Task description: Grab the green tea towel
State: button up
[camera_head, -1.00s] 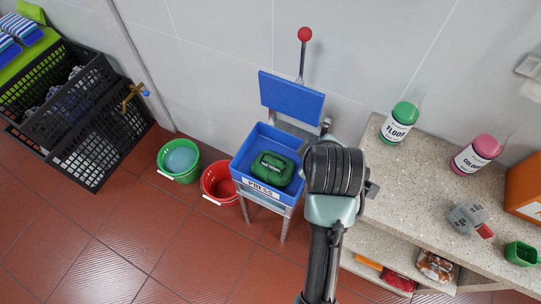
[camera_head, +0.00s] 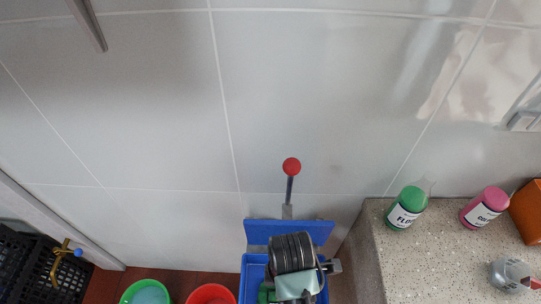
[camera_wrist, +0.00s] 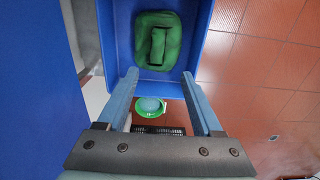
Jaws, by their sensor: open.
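The green tea towel is a folded green bundle (camera_wrist: 157,40) lying in the blue press tray (camera_wrist: 205,45) in the wrist view. In the head view only a small green part (camera_head: 264,294) shows at the bottom edge, beside my wrist. My gripper (camera_wrist: 160,77) is open and empty. In the wrist view its two fingers point toward the tray, with the towel beyond their tips and apart from them. The fingertips are hidden behind my wrist in the head view.
A blue upright plate (camera_head: 290,232) and a red-knobbed lever (camera_head: 291,167) stand behind the tray. Green (camera_head: 146,293) and red (camera_head: 210,295) buckets stand left.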

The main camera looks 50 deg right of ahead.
jog(key=f, duration=0.6)
jog(key=shift+s+b, duration=0.25)
jog(key=shift+b, duration=0.15)
jog(key=shift+w+d+f+b, duration=0.1)
jog(key=shift+f+b, duration=0.05)
jog(key=shift+f, duration=0.85)
jog(key=shift+w+d+f+b, duration=0.1)
jog(key=shift+w+f+b, duration=0.1)
jog(key=shift+f, duration=0.75)
jog(key=shift+w+d+f+b, duration=0.1)
jog(key=shift+f+b, duration=0.05)
jog(key=shift+f, duration=0.85)
grip_shut()
